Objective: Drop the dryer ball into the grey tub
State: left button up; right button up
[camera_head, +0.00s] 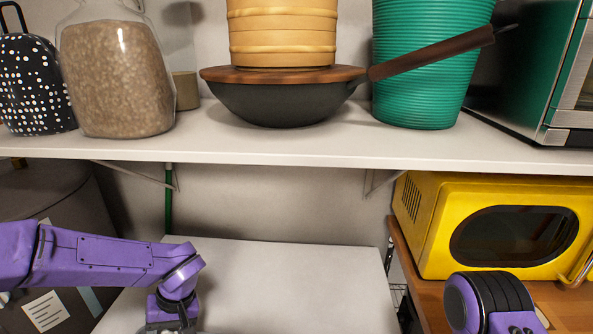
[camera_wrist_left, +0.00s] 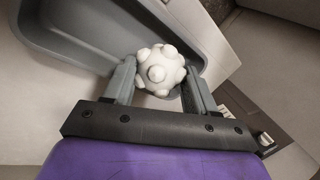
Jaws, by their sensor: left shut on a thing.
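The dryer ball (camera_wrist_left: 158,73) is white with round knobs and shows in the left wrist view. My left gripper (camera_wrist_left: 160,77) is shut on it, one grey finger on each side. The grey tub (camera_wrist_left: 62,40) lies beyond the fingers at the upper left of that view, partly cut off by the frame edge. The ball overlaps the tub's near right part in the picture; its height above the tub cannot be told. In the head view my left wrist (camera_head: 175,305) shows at the bottom; the ball and tub are out of sight there. My right gripper is not visible, only its arm.
A white shelf (camera_head: 300,150) crosses above my arms, holding a jar (camera_head: 115,80), a dark wok (camera_head: 285,103) with a protruding handle, and a green bin (camera_head: 420,70). A yellow microwave (camera_head: 430,225) stands at the right. A pale surface (camera_head: 290,280) below is bare where visible.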

pick_arm(q)
jog(key=shift+w+f, duration=0.2)
jog(key=shift+w, duration=0.15)
jog(key=shift+s+r, duration=0.1)
jog(key=o, duration=1.1)
jog(key=shift+s+r, duration=0.3)
jog(key=shift+s, duration=0.35)
jog(key=shift+w+f, duration=0.15)
jog(key=shift+w, duration=0.3)
jog(key=v, duration=0.5)
jog(key=b+v, duration=0.1)
jog(key=v, duration=0.4)
jog(key=shift+r, duration=0.3)
jog(key=shift+s, duration=0.2)
